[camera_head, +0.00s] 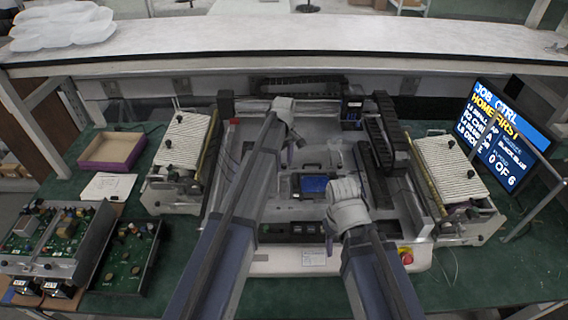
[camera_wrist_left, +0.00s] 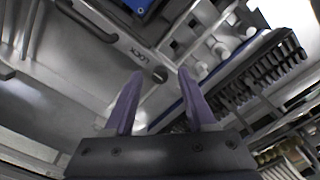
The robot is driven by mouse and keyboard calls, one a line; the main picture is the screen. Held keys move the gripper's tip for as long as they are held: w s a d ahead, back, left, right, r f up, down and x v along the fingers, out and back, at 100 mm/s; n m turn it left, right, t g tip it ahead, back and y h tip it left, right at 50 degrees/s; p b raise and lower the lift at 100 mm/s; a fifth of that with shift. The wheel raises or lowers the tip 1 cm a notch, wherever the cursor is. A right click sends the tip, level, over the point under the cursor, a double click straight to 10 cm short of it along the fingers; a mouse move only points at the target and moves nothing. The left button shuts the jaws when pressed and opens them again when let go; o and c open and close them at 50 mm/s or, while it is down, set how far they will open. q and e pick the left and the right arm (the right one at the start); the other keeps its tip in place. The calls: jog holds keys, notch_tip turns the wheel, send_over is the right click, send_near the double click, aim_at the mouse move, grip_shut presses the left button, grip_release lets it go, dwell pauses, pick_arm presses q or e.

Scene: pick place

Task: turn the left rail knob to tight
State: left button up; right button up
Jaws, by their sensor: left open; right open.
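My left gripper (camera_wrist_left: 160,74) is open and empty in the left wrist view, its two purple fingers apart. Between and just beyond the fingertips is a small round slotted part (camera_wrist_left: 158,76) beside a "LOCK" marking on a grey panel. I cannot tell whether this is the left rail knob, or whether the fingers touch it. In the head view my left arm reaches over the middle of the machine (camera_head: 300,262), and its fingers are not clear. My right gripper (camera_head: 346,207) is over the machine's right middle, with its fingertips hidden or too small to make out.
Ribbed feeder banks stand left (camera_head: 184,140) and right (camera_head: 447,168) of the machine. Black cable chains (camera_head: 385,125) run at its right. A monitor (camera_head: 505,135) stands at right. A purple-edged tray (camera_head: 112,150) and circuit boards (camera_head: 60,235) lie at left.

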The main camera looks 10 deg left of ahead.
pick_arm(q)
grip_shut()
dwell(0.3)
dwell(0.4)
jog(key=m, duration=0.5)
jog(key=shift+m, duration=0.4)
jog(key=m, duration=1.1)
jog(key=shift+m, duration=0.4)
jog(key=m, duration=0.5)
jog(key=shift+m, duration=0.7)
